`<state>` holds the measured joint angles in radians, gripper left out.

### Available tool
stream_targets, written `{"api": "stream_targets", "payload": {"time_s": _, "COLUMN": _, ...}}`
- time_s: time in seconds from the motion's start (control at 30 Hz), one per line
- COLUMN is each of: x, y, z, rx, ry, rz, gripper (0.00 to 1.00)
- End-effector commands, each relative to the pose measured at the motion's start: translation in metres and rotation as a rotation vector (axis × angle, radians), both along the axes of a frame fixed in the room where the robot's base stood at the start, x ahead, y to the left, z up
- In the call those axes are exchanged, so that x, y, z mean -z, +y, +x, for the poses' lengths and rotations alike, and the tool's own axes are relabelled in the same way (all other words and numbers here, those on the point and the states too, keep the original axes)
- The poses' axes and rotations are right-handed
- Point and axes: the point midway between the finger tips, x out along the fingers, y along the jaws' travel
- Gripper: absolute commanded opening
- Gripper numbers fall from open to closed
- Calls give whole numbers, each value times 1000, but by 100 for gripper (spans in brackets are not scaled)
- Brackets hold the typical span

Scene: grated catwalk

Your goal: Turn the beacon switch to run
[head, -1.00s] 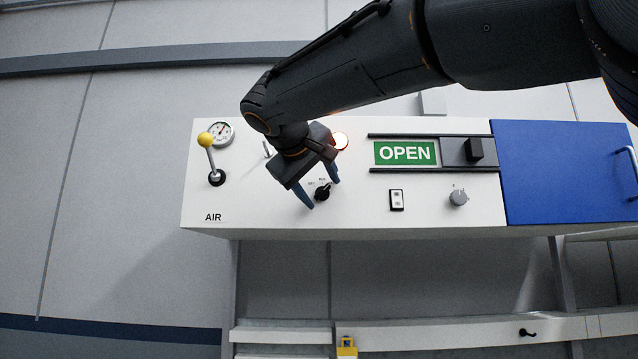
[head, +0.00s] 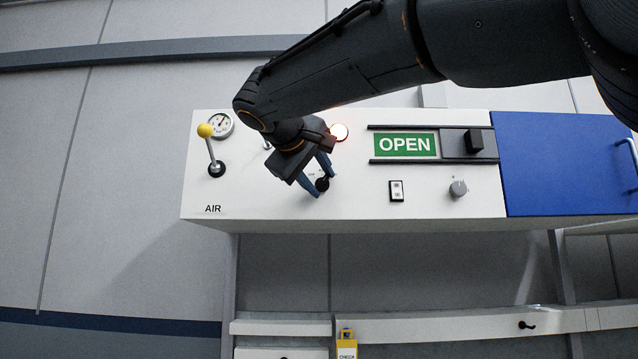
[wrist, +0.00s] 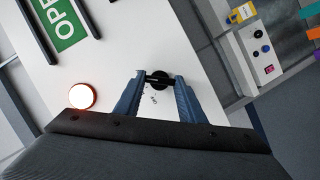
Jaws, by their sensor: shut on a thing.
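The beacon switch (head: 322,184) is a small black rotary knob on the white panel (head: 260,205), below the lit beacon lamp (head: 340,132). My gripper (head: 320,183) is at the knob, its two blue fingers on either side of the knob's grip. In the wrist view the black knob (wrist: 158,78) sits between the fingertips (wrist: 159,82), and the gripper is shut on it. The small lettering beside the knob is partly covered and too small to read now. The lamp also glows in the wrist view (wrist: 81,96).
A yellow-tipped lever (head: 206,131) and a gauge (head: 221,124) are at the panel's left. To the right are a green OPEN sign (head: 405,145), a rocker switch (head: 396,191), a grey knob (head: 458,188) and a blue door (head: 560,165). A yellow tag (head: 346,345) hangs below.

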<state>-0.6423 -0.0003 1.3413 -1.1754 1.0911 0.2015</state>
Motion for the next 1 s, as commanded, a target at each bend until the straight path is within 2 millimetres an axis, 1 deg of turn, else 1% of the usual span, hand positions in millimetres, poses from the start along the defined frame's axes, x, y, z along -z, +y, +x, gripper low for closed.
{"api": "stream_targets", "payload": {"time_s": 0.1, "x": 4, "y": 2, "z": 1, "rx": -1, "ry": 3, "rz": -91, "gripper": 14}}
{"api": "stream_targets", "payload": {"time_s": 0.4, "x": 6, "y": 2, "z": 1, "rx": -2, "ry": 10, "rz": -344, "gripper": 14}}
{"api": "stream_targets", "payload": {"time_s": 0.6, "x": 6, "y": 2, "z": 1, "rx": -1, "ry": 16, "rz": -483, "gripper": 14}}
{"api": "stream_targets", "payload": {"time_s": 0.8, "x": 6, "y": 2, "z": 0, "rx": -2, "ry": 18, "rz": -578, "gripper": 14}}
{"api": "stream_targets", "payload": {"time_s": 1.0, "x": 6, "y": 3, "z": 0, "rx": -2, "ry": 20, "rz": -624, "gripper": 14}}
